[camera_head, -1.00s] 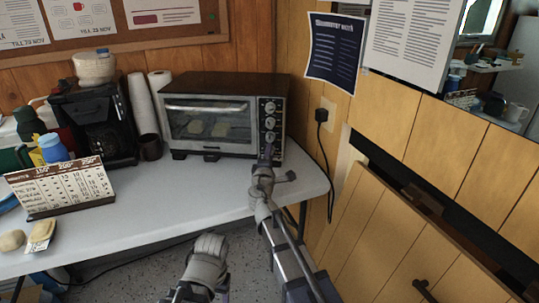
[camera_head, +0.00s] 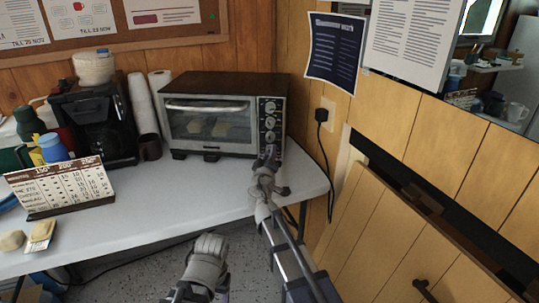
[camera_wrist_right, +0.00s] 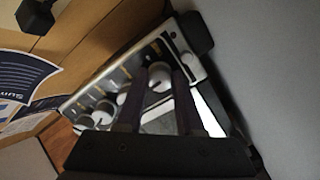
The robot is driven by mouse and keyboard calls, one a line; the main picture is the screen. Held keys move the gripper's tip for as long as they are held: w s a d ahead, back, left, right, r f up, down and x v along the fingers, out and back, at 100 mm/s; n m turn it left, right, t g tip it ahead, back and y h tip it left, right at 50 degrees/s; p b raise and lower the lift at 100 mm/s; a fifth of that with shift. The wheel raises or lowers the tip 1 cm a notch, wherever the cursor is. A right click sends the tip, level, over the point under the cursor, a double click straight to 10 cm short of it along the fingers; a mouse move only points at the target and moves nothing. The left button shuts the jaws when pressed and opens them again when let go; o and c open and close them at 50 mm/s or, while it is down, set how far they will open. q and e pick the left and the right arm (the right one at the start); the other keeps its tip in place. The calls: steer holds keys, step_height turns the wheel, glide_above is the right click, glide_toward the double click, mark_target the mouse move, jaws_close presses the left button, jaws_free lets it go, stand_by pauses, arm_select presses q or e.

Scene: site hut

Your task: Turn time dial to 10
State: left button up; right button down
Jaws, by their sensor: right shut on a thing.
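The toaster oven (camera_head: 208,112) stands at the back of the white table, with a column of round dials on its right front. The lowest dial, which I take as the time dial, is mostly hidden behind my right gripper (camera_head: 269,155) in the head view. In the right wrist view, the two dark fingers of the right gripper (camera_wrist_right: 160,98) are on either side of a silver dial (camera_wrist_right: 159,76), shut on it. The dial's number marks are too small to read. A grey part that looks like my left gripper (camera_head: 207,262) is low in the head view; its fingers are unclear.
A coffee maker (camera_head: 97,122), paper rolls (camera_head: 146,105) and a brown mug (camera_head: 150,147) stand left of the oven. A printed chart card (camera_head: 65,187) stands at the front left of the table. A wall socket with a plug (camera_head: 321,116) is to the right. The table's middle is clear.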

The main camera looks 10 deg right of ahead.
steer(key=shift+m, duration=0.5)
steer(key=c, duration=0.5)
jaws_free()
steer(key=shift+c, duration=0.2)
steer(key=shift+s, duration=0.1)
steer(key=v, duration=0.7)
steer(key=shift+s+a, duration=0.1)
steer(key=shift+s, duration=0.25)
